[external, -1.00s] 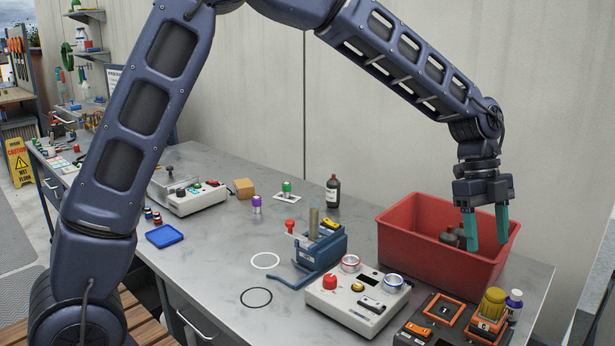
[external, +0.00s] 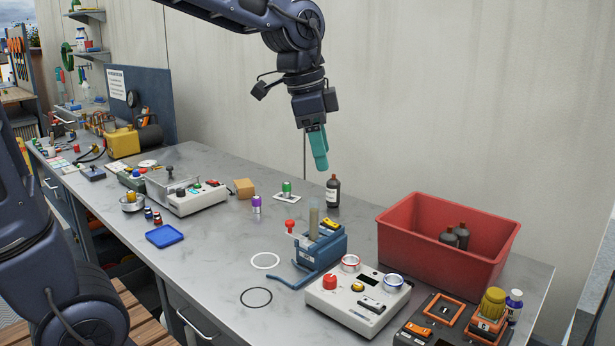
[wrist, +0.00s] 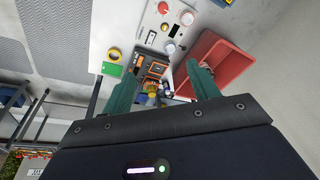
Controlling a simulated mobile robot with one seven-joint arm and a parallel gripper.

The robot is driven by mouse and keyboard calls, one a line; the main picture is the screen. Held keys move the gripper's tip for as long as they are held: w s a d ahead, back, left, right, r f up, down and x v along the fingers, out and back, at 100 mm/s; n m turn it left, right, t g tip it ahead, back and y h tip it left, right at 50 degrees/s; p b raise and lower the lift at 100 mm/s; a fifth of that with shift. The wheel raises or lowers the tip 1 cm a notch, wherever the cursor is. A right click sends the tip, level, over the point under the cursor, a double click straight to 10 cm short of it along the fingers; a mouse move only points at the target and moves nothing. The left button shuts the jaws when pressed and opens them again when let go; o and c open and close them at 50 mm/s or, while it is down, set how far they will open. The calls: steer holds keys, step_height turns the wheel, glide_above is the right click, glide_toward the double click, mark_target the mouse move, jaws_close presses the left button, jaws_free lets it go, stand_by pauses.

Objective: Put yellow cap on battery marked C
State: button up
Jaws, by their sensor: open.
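A yellow cap (external: 493,303) shows at the lower right in the external view, on or just above an orange block (external: 486,327) in a dark panel. The block carries a small mark, too small to read surely; I cannot tell whether it is the battery marked C. The cap also shows in the wrist view (wrist: 151,98), between my fingers but far beyond them. My gripper (external: 317,150) is open and empty, high above the back of the bench, near the dark brown bottle. Its two teal fingers stand apart in the wrist view (wrist: 160,88).
A red bin (external: 425,250) holding two dark bottles stands at the bench's right. A white control box (external: 345,310) and a blue holder (external: 320,252) stand left of the panel. The bench front left has clear room.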

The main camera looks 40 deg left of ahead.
steer(key=s+a+f+n+t, duration=0.1)
steer(key=s+a+n, duration=0.4)
steer(key=s, duration=0.4)
steer(key=s+a+n+t+y, duration=0.1)
steer(key=s+a+n, duration=0.4)
steer(key=s+a, duration=0.2)
steer(key=shift+s+a+f, duration=0.35)
steer(key=shift+s+f, duration=0.05)
steer(key=shift+s, duration=0.5)
